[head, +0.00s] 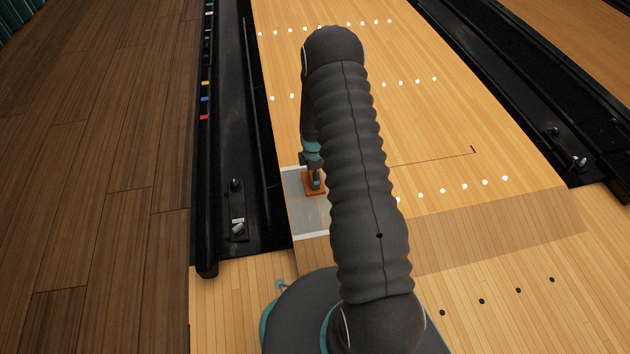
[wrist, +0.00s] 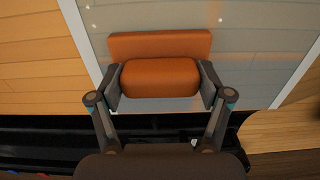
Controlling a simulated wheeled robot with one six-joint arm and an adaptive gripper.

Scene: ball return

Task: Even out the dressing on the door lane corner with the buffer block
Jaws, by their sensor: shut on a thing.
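The buffer block (wrist: 160,77) is orange, with a rounded grip on a flat, wider base. My gripper (wrist: 160,88) is shut on the grip, one finger at each side. In the head view the block (head: 308,184) sits low on the lane corner, below my gripper (head: 315,180). The dressing patch (head: 312,219) is a greyish area with white edge strips at the left corner of the lane. It also shows in the wrist view (wrist: 250,50), around and beyond the block. My arm hides the patch's right part in the head view.
A black gutter (head: 262,190) with small fittings runs along the lane's left side. Dark wood floor (head: 90,180) lies further left. The lane (head: 430,120) to the right is clear, with white dots. Another gutter (head: 545,130) lies beyond it.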

